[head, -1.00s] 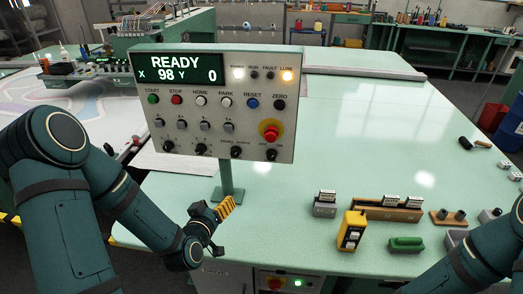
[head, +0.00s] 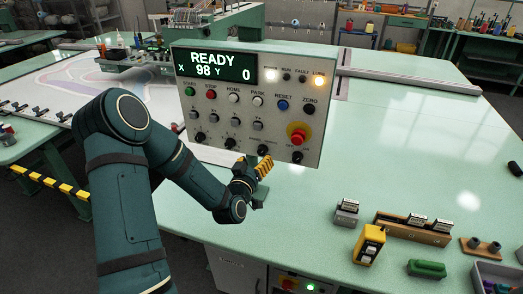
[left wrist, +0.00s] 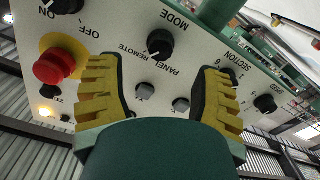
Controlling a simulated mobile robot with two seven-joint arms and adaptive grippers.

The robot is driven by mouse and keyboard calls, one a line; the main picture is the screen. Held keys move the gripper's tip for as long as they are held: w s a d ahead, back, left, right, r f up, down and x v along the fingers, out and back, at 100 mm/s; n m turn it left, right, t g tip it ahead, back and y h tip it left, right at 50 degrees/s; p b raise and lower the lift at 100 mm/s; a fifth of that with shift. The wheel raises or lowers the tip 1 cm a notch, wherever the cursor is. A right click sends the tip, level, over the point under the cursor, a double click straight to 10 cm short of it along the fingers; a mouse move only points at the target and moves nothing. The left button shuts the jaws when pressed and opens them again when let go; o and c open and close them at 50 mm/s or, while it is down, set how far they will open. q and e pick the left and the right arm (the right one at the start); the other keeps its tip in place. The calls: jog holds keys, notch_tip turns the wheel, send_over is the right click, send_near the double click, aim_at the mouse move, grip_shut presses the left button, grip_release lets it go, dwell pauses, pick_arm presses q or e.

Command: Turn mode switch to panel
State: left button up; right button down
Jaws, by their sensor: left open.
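The console (head: 245,125) is a pale panel with a READY screen. The mode switch (head: 264,150), a black knob, is in its bottom row. In the left wrist view the mode switch (left wrist: 160,43) shows upside down, with its MODE, PANEL and REMOTE labels. Its white mark sits on the label side; I cannot tell for sure which label it points at.
The red emergency stop (left wrist: 54,66) is close to one finger, and the section knob (left wrist: 226,75) close to the other. A yellow pendant (head: 369,244), a green block (head: 426,268) and a wooden rack (head: 412,229) lie on the green table (head: 400,140). The table's middle is clear.

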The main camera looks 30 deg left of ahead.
aim_at(261, 152)
pick_arm(q)
jog(key=x, duration=0.5)
jog(key=shift+w, duration=0.35)
jog(key=shift+o, duration=0.2)
grip_shut()
